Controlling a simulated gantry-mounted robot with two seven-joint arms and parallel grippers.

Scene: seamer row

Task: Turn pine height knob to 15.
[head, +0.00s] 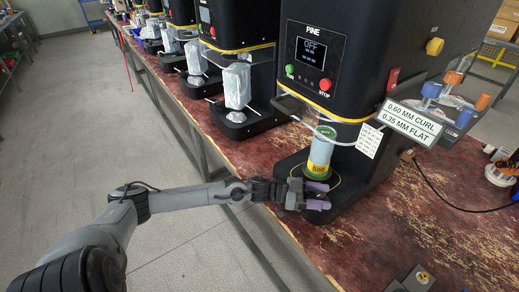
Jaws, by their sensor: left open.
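The black machine marked PINE (375,45) stands at the right of the head view, with a small screen reading OFF. A can (320,152) with a yellow band stands upright on a green round piece (316,171) low on its base. A yellow knob (434,46) sits on the machine's right side. I cannot tell which part is the height knob, and no scale number is readable. My left gripper (319,196) is open and empty at the base's front edge, just in front of the green piece. Its fingers have lilac pads. My right gripper is out of view.
A sign (412,120) and a holder with blue and orange-handled tools (450,98) are at the right. Similar machines line the bench to the back left. The reddish bench top (400,235) is mostly clear in front.

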